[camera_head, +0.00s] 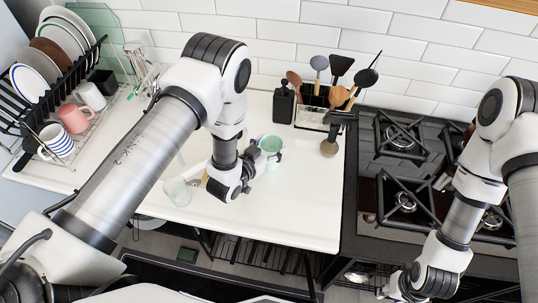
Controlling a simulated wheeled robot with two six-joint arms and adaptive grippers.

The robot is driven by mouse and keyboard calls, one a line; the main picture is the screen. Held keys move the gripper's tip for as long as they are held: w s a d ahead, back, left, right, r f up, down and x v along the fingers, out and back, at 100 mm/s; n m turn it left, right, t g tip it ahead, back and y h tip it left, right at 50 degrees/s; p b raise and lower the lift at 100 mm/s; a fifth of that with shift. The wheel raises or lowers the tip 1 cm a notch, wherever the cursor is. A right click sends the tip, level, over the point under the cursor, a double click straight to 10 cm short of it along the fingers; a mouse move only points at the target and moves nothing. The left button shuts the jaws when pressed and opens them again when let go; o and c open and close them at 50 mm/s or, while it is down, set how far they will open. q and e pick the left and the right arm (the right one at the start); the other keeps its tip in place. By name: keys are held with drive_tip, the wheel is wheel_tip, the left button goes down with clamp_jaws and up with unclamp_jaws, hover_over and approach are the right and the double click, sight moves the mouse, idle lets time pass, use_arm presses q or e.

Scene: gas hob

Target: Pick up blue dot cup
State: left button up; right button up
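A small mint-green cup (271,145) stands on the white counter right of the image centre-left; I cannot make out dots on it. My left gripper (264,158) is right at the cup's near side, with dark finger parts close to its left and right. Whether they touch the cup is too small to tell, and my wrist hides part of the area. A white cup with blue stripes (56,140) sits in the dish rack at the left. My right gripper (384,293) hangs low near the bottom edge, in front of the hob, away from the cups.
A dish rack (62,95) holds plates, a pink mug (75,118) and a white mug (92,96). A clear glass (178,191) stands left of my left wrist. A utensil holder (315,110) and dark bottle (284,104) stand behind. The front right counter is clear beside the hob (400,150).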

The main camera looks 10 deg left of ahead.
use_arm(q)
drive_tip(key=shift+d+f, duration=0.1)
drive_tip(key=shift+c, duration=1.3)
